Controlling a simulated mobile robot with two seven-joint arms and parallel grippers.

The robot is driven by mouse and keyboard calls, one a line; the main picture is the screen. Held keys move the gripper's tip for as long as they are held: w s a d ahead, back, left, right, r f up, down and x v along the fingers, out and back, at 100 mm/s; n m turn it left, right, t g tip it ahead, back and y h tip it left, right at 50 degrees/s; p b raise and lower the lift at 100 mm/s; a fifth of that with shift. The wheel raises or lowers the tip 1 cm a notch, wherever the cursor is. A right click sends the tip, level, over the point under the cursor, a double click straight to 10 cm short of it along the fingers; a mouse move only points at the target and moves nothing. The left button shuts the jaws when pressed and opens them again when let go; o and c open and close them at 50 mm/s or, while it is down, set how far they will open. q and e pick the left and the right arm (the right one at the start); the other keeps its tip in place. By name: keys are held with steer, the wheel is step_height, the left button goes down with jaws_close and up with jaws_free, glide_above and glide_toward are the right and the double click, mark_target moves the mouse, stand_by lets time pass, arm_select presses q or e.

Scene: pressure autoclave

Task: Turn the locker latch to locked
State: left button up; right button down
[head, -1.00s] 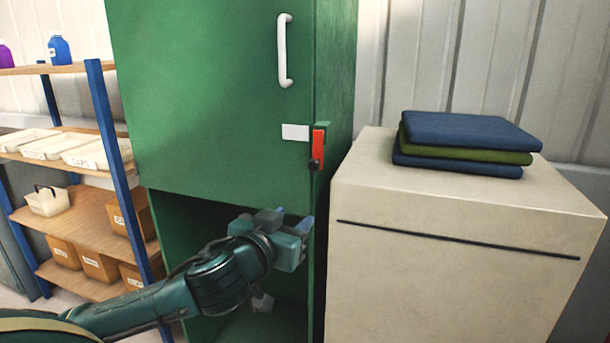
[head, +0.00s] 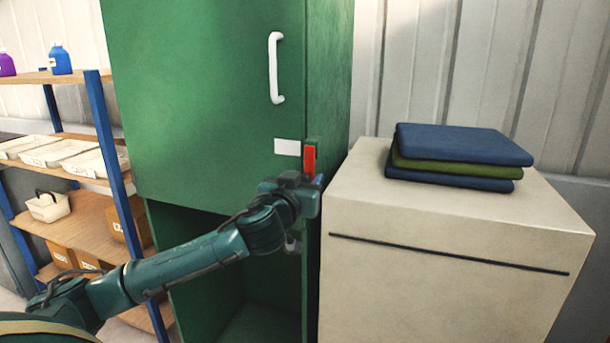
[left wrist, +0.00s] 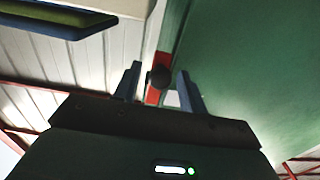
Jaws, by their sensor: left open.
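The green locker (head: 205,100) stands in the middle of the head view, with a white vertical handle (head: 275,68) on its door. The red latch (head: 309,159) is upright at the door's right edge, beside a white label (head: 287,147). My left gripper (head: 318,182) is just below the latch and covers its lower end. In the left wrist view, my left gripper (left wrist: 158,85) is open, with the latch's dark round knob (left wrist: 159,77) between its fingertips. Part of the red latch (left wrist: 153,96) shows behind the knob. I cannot tell whether the fingers touch the knob. My right gripper is not in view.
A beige cabinet (head: 440,290) stands close to the right of the locker, with folded blue and green cloths (head: 460,143) on top. A shelf rack (head: 105,140) with bottles, trays and boxes stands at the left. The locker's lower compartment (head: 250,290) is open.

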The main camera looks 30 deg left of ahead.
arm_select(q)
steer(key=shift+w, duration=0.35)
steer(key=shift+c, duration=0.4)
jaws_close()
